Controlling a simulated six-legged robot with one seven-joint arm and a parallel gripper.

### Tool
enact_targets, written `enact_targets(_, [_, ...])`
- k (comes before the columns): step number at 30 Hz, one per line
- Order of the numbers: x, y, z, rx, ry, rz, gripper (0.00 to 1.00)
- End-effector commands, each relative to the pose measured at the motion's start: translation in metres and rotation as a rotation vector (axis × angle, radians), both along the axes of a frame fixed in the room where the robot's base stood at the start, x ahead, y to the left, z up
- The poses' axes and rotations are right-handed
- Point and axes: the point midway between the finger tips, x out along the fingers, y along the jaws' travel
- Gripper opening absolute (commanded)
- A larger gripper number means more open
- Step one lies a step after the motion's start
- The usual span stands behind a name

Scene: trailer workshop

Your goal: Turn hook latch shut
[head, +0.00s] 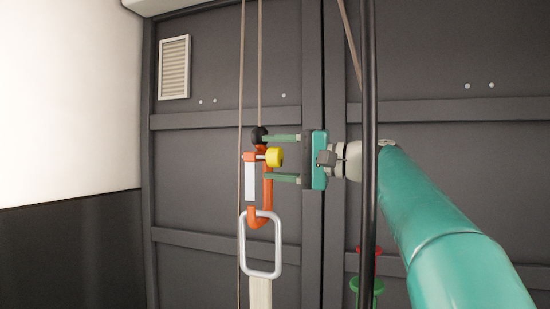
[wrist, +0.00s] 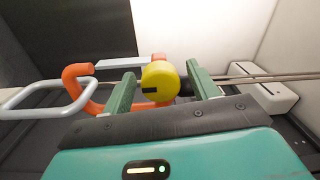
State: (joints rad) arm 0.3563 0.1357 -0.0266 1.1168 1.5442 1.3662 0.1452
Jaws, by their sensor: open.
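An orange hook (head: 267,190) hangs upright below a black ball (head: 259,134); in the wrist view the hook lies sideways (wrist: 77,82). A pale latch bar (head: 250,180) runs down along its open side towards the hook's tip. It also shows in the wrist view (wrist: 118,63); I cannot tell whether it touches the tip. A yellow knob (head: 275,157) sits at the hook's upper end. My gripper (head: 268,158) is open, with one green finger above the knob and one below. In the wrist view the knob (wrist: 158,82) is between the fingers, apparently with gaps.
A grey ring (head: 279,248) hangs in the hook, with a pale strap (head: 261,293) below. Brown ropes (head: 260,60) run up. A black pole (head: 369,200) stands in front of my arm. Red (head: 369,251) and green (head: 369,284) round parts are low. Dark doors (head: 210,150) stand behind.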

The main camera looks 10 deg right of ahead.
Motion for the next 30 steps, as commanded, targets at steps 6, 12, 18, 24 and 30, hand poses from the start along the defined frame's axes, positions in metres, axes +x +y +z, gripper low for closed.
enact_targets(6, [-0.019, -0.030, -0.001, 0.000, 0.000, -0.005, 0.59])
enact_targets(12, [-0.044, -0.068, -0.002, 0.000, -0.001, -0.006, 0.59])
enact_targets(18, [-0.065, -0.098, -0.004, -0.001, 0.000, -0.003, 0.59])
enact_targets(24, [-0.074, -0.111, -0.004, 0.000, -0.002, -0.002, 0.59])
enact_targets(30, [-0.074, -0.112, -0.004, 0.000, -0.001, -0.001, 0.59])
